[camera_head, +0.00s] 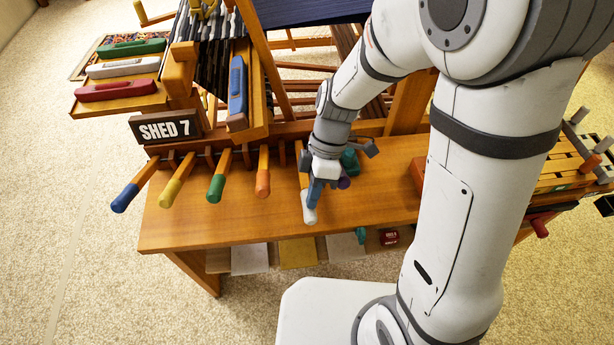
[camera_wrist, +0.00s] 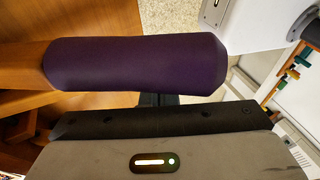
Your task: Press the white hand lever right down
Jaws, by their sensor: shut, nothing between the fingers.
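The white hand lever (camera_head: 309,209) sticks out from the front of the loom, between the orange lever and the purple lever. Its white end shows lower in the head view than the ends of its neighbours. My gripper (camera_head: 316,188) is shut and empty, pointing down right over the white lever. It hides part of the lever, and I cannot tell whether they touch. The purple lever (camera_head: 344,183) is just right of my gripper. In the wrist view its purple handle (camera_wrist: 135,62) fills the upper middle, close beside my gripper; the white lever does not show there.
Left of it stand the orange (camera_head: 262,183), green (camera_head: 216,188), yellow (camera_head: 170,192) and blue (camera_head: 125,198) levers. A teal lever (camera_head: 349,158) is partly hidden behind my gripper. A wooden bench top (camera_head: 240,222) lies below. The "SHED 7" sign (camera_head: 165,128) is at left.

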